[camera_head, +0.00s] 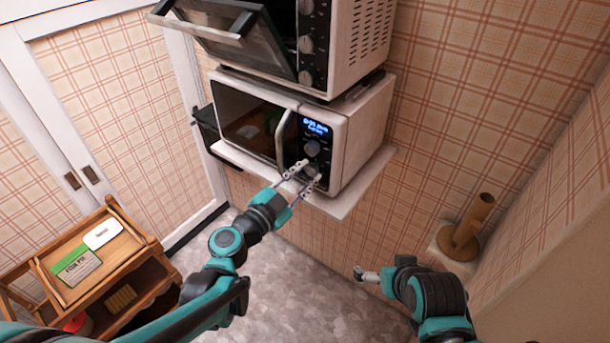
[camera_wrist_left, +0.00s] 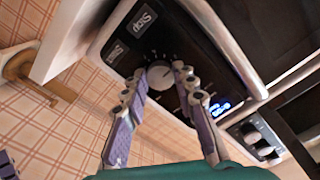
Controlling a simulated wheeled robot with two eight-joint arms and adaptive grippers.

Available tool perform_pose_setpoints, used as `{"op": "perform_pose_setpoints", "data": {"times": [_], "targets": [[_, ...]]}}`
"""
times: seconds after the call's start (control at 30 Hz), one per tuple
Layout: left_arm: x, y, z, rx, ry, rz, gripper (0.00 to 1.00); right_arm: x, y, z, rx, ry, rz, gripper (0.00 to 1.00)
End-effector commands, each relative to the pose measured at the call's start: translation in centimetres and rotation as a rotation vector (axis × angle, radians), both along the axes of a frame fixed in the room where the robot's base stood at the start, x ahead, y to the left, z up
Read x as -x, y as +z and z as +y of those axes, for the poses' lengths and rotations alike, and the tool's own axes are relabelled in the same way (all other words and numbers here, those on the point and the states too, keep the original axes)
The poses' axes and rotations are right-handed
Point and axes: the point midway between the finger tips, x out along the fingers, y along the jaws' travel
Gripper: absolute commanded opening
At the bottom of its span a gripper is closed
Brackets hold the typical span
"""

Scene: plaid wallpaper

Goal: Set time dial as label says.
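The microwave (camera_head: 355,125) stands on a wall shelf, with a blue-lit display (camera_head: 316,128) on its dark panel. An upper dial (camera_head: 312,148) sits below the display. A lower dial is partly hidden by my fingers in the head view and is a round grey knob (camera_wrist_left: 160,75) in the left wrist view. My left gripper (camera_head: 308,173) has one finger on each side of that lower dial; its fingers look apart, and contact is unclear. My right gripper (camera_head: 359,273) hangs low and empty; its opening is unclear. A green-and-white label card (camera_head: 76,265) lies on the cart; its text is too small to read surely.
A second oven (camera_head: 345,40) with its door (camera_head: 225,45) hanging open is above the microwave. The microwave's handle (camera_head: 282,138) is close left of my left fingers. The shelf edge (camera_head: 345,208) juts out below. A wooden cart (camera_head: 130,240) stands at lower left; a brown holder (camera_head: 470,228) is at right.

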Motion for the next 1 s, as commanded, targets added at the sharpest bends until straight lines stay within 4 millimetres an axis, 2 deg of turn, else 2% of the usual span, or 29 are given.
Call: {"op": "perform_pose_setpoints", "data": {"times": [0.03, 0.07, 0.1, 0.47, 0.57, 0.8, 1.0], "targets": [[0.1, -0.1, 0.0, -0.004, -0.001, 0.000, 0.38, 0.0, 0.0, 0.0, 0.000, 0.000, 0.000, 1.00], [0.1, -0.1, 0.0, -0.002, -0.002, 0.000, 0.46, 0.0, 0.0, 0.0, 0.000, 0.000, 0.000, 1.00], [0.1, -0.1, 0.0, -0.002, -0.002, 0.000, 0.49, 0.0, 0.0, 0.0, 0.000, 0.000, 0.000, 1.00], [0.4, 0.0, 0.4, 0.000, 0.001, 0.001, 0.49, 0.0, 0.0, 0.0, 0.000, 0.000, 0.000, 1.00], [1.5, 0.0, 1.2, -0.001, 0.002, 0.001, 0.49, 0.0, 0.0, 0.0, 0.000, 0.000, 0.000, 1.00], [5.8, -0.1, 4.4, -0.001, 0.006, 0.001, 0.49, 0.0, 0.0, 0.0, 0.000, 0.000, 0.000, 1.00], [8.6, -0.1, 6.4, -0.001, 0.004, 0.000, 0.49, 0.0, 0.0, 0.0, 0.000, 0.000, 0.000, 1.00]]}}
